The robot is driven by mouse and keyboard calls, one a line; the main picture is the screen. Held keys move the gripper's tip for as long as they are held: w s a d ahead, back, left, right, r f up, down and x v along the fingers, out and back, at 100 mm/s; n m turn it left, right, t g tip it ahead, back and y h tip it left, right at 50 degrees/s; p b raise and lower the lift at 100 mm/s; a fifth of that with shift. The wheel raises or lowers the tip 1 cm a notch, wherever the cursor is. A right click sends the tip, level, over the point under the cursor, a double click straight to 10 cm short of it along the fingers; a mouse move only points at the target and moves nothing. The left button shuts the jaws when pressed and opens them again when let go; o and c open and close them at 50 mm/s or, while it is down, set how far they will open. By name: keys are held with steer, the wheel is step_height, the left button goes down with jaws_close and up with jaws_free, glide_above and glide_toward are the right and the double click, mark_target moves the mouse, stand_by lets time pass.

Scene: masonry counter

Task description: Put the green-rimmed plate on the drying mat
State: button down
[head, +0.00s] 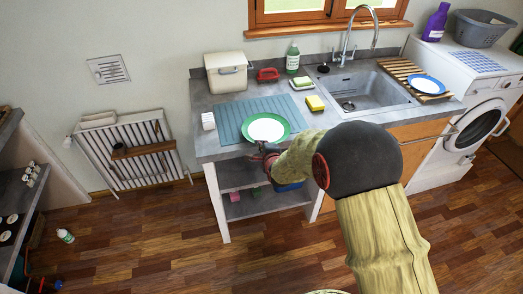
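The green-rimmed plate (266,128), white in the middle, appears face up at the front part of the blue-grey ribbed drying mat (234,110), on the left of the counter. The plate covers part of the mat's front. I cannot tell whether it rests on the mat or is just above it. My gripper (262,148) is at the plate's near edge, seemingly touching or very close. The fingers are small and partly hidden by my arm, so I cannot tell whether they grip the rim.
A yellow sponge (315,103) and a soap dish (302,83) lie right of the mat, before the sink (362,91). A white cup-like item (208,121) stands left of it. A cream bin (226,73) and green bottle (293,58) stand behind. A blue-rimmed plate (427,84) lies on a wooden rack.

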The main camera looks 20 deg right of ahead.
steer(key=shift+f, duration=0.75)
steer(key=shift+f, duration=0.1)
steer(key=c, duration=2.6)
jaws_free()
steer(key=shift+f+b, duration=0.15)
steer(key=shift+b, duration=0.15)
steer(key=o, duration=0.6)
steer(key=shift+c, duration=0.2)
